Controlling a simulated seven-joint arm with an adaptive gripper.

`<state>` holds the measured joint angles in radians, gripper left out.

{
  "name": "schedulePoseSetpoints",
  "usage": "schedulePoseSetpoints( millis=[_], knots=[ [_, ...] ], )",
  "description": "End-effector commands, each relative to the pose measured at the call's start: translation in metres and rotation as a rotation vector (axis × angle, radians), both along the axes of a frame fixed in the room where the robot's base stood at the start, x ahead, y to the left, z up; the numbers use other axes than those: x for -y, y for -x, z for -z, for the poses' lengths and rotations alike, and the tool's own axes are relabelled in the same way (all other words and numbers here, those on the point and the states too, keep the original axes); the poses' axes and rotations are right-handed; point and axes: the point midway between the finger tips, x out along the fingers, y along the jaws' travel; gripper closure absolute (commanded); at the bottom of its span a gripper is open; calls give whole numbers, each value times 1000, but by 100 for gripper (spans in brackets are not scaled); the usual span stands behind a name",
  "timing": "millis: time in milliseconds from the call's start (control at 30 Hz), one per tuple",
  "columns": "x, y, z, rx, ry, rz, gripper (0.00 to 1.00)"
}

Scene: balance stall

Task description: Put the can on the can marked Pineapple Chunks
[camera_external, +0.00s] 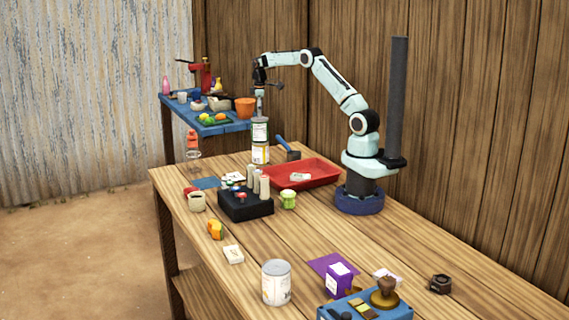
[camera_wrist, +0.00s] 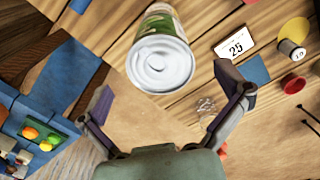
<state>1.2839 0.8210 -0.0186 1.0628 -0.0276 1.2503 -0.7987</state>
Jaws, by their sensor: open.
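In the external view, a can with a green and white label (camera_external: 260,131) stands upright on a can with a yellowish label (camera_external: 260,154), at the far end of the table. My gripper (camera_external: 260,110) is just above the upper can. In the wrist view the upper can's pale round lid (camera_wrist: 161,66) lies between and beyond the spread fingers of my gripper (camera_wrist: 165,80), which holds nothing. The lower can is mostly hidden there. A larger silver can (camera_external: 276,283) stands near the table's front. The label lettering is too small to read.
A blue side shelf (camera_external: 225,127) with bowls and an orange pot (camera_external: 245,107) is beside the stack. A red tray (camera_external: 318,170), a mallet (camera_external: 287,148) and a black block with pale cylinders (camera_external: 243,208) are near. A card reading 25 (camera_wrist: 235,45) lies beside the cans.

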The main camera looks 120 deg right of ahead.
Motion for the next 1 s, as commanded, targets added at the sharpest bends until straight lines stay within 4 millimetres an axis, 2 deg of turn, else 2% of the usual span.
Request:
schedulePoseSetpoints(
  millis=[100,300,633,733,767,867,900,967,1000],
  knots=[
    [1,0,-28,1,5,0,1],
    [0,0,-58,0,1,0,1],
    [-1,-1,-65,0,-1,-1,1],
    [-15,-18,-73,2,0,-22,1],
    [-24,-29,-77,3,0,-36,1],
    [-81,-78,-98,8,-2,-106,1],
    [-116,-98,-107,10,-3,-142,1],
    [-177,-122,-118,16,-8,-200,1],
    [-220,-130,-123,18,-13,-240,1]
  ],
)
